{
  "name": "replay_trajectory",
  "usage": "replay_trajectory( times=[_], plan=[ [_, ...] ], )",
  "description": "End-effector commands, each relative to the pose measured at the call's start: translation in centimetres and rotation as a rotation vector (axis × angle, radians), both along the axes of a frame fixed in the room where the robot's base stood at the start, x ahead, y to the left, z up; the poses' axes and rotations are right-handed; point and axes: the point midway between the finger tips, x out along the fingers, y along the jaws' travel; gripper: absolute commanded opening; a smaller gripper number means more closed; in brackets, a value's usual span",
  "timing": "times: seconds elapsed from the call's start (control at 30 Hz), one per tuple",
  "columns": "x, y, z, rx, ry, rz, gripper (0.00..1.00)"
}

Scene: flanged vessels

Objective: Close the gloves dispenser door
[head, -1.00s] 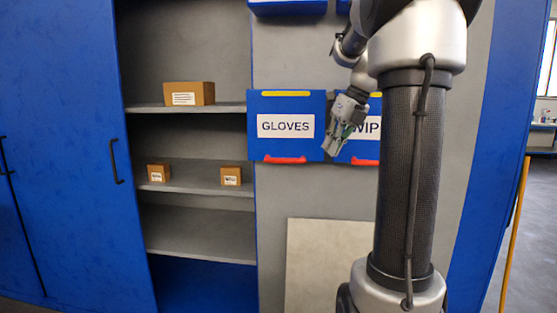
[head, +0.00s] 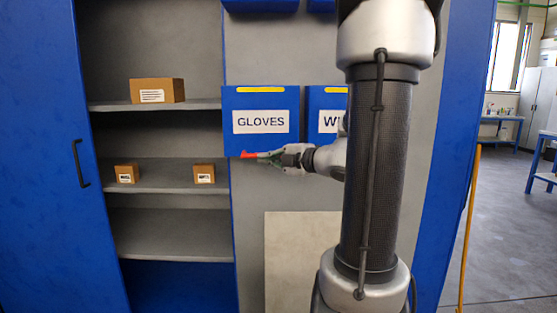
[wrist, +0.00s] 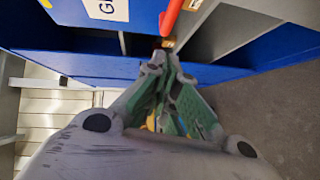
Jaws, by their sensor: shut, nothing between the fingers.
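The gloves dispenser (head: 283,96) is a blue box on the grey wall panel, with a white GLOVES label and a yellow strip at its top. A red handle (head: 249,154) shows at its lower edge, partly hidden by my gripper. My gripper (head: 260,155) is shut and empty, reaching in from the right just below the dispenser's lower front. In the wrist view, the fingertips (wrist: 163,50) are close to the red handle (wrist: 171,16); I cannot tell if they touch. Part of the label (wrist: 107,8) shows beside it. How far the door stands open is not clear.
A second blue dispenser (head: 322,101) hangs just right, partly behind my arm. Open shelves (head: 160,178) with brown boxes stand to the left, beside a blue cabinet door (head: 40,150). A pale panel (head: 290,250) is below. Floor space is free at far right.

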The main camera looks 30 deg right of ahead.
Motion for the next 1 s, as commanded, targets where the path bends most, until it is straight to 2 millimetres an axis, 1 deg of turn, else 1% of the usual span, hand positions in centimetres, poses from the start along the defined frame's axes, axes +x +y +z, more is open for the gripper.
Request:
replay_trajectory(
  times=[0.03, 0.2, 0.3, 0.4, 0.57, 0.9, 1.0],
  plan=[
    [1.1, 0.5, -0.2, 0.001, 0.002, 0.006, 0.0],
    [4.4, 1.2, -0.7, 0.0, 0.001, 0.005, 0.0],
    [5.7, 0.1, -1.1, 0.0, 0.002, 0.002, 0.0],
    [6.5, -0.5, -1.2, 0.0, 0.002, 0.001, 0.0],
    [7.2, -0.9, -1.4, -0.001, 0.001, 0.001, 0.0],
    [7.3, -0.9, -1.4, -0.002, 0.0, 0.001, 0.0],
    [8.2, -1.0, -1.4, -0.002, 0.0, 0.002, 0.0]
  ],
)
